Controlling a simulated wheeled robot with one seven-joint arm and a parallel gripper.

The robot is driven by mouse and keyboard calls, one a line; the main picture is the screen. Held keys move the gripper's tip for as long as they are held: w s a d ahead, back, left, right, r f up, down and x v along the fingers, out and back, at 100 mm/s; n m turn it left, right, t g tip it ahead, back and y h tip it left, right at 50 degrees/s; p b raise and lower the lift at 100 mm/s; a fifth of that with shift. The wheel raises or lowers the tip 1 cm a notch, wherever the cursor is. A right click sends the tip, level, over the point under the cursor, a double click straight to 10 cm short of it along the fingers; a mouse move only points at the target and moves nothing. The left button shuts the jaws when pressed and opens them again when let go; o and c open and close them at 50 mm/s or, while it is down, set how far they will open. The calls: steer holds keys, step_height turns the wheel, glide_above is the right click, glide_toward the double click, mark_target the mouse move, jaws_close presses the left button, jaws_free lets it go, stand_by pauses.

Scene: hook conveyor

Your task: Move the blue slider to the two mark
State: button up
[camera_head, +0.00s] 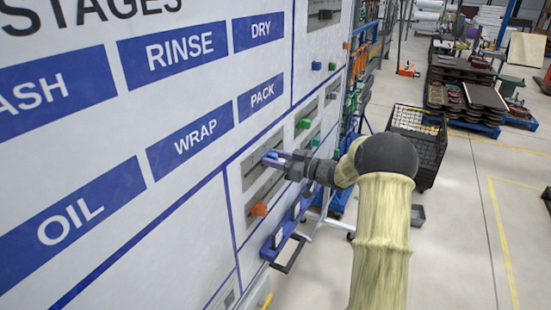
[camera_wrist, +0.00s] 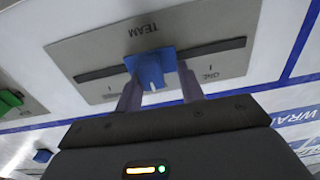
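The blue slider (camera_wrist: 150,68) sits in a dark slot on a grey plate (camera_wrist: 222,22) labelled TEAM, which appears upside down in the wrist view. A tick marked ONE (camera_wrist: 210,72) lies to the right of the slider there. Another tick (camera_wrist: 110,87) shows to its left, with its word hidden. My gripper (camera_wrist: 158,82) has one finger on each side of the slider, with no clear gap between the fingertips and it. In the head view my gripper (camera_head: 276,159) reaches the panel from the right, at the slider, which is partly hidden.
An orange slider (camera_head: 259,209) lies below and a green one (camera_head: 304,123) above and to the right on the wall panel. A blue tray (camera_head: 283,233) juts out low on the panel. A black mesh cart (camera_head: 427,145) stands behind my arm.

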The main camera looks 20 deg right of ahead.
steer(key=shift+d+f, duration=0.1)
steer(key=shift+d, duration=0.55)
steer(key=shift+s+d, duration=0.1)
steer(key=shift+s, duration=0.25)
steer(key=b+v, duration=0.6)
steer(key=v, duration=1)
steer(key=shift+s+d+b, duration=0.1)
steer(key=shift+s+b, duration=0.15)
steer(key=shift+b, duration=0.15)
